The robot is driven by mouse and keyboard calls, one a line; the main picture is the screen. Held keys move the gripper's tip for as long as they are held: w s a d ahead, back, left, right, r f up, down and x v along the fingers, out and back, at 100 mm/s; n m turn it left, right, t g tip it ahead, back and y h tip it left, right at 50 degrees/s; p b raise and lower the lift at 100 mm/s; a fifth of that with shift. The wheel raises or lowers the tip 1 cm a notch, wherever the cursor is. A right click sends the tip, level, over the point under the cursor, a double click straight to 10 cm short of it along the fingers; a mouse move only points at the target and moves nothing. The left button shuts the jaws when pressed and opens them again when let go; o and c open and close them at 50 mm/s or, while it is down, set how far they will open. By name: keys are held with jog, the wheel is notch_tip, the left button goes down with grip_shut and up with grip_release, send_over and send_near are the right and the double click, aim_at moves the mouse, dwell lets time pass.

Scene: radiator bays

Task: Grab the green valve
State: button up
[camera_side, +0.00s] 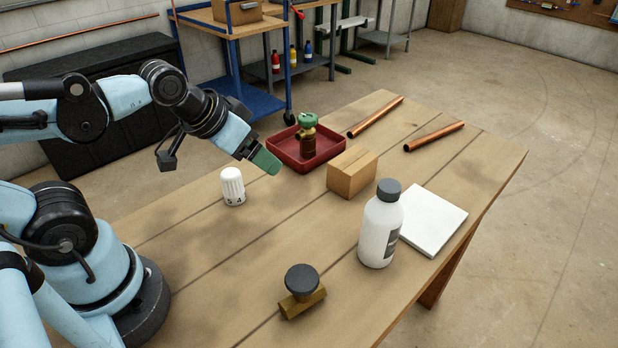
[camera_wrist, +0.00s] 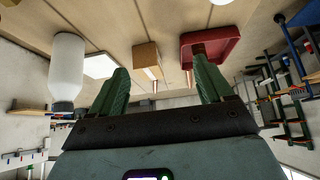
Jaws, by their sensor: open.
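The green valve (camera_side: 308,133) has a green cap on a brass body and stands upright in a red tray (camera_side: 279,152) near the table's far edge. My gripper (camera_side: 266,161) is just left of the tray in the side view, above the table, apart from the valve, with green fingers. In the wrist view my gripper (camera_wrist: 158,72) is open with nothing between its fingers. There the red tray (camera_wrist: 225,50) lies beyond the right finger. That finger hides much of the tray's left part, and the valve is hard to make out.
A cardboard box (camera_side: 352,173) stands right of the tray. A white knob (camera_side: 232,186), a black-capped brass valve (camera_side: 301,290), a white bottle (camera_side: 381,228) and a white slab (camera_side: 432,218) are on the table. Two copper pipes (camera_side: 375,117) lie behind. The front middle is mostly clear.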

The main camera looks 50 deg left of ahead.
jog(key=shift+w, duration=0.1)
jog(key=m+g+h, duration=0.1)
jog(key=m+h, duration=0.7)
jog(key=h, duration=0.1)
send_over(306, 141)
jog(key=s+a, duration=0.3)
jog(key=s, duration=0.1)
jog(key=a+f+m+h, duration=0.2)
jog(key=a+f+m, duration=0.2)
jog(key=a, duration=0.2)
jog(key=shift+t, duration=0.4)
jog(key=shift+r+x, duration=0.15)
jog(key=shift+x, duration=2.95)
jog(key=shift+r+x, duration=0.2)
jog(key=shift+x, duration=2.9)
jog(key=shift+w, duration=0.15)
jog(key=shift+c, duration=0.3)
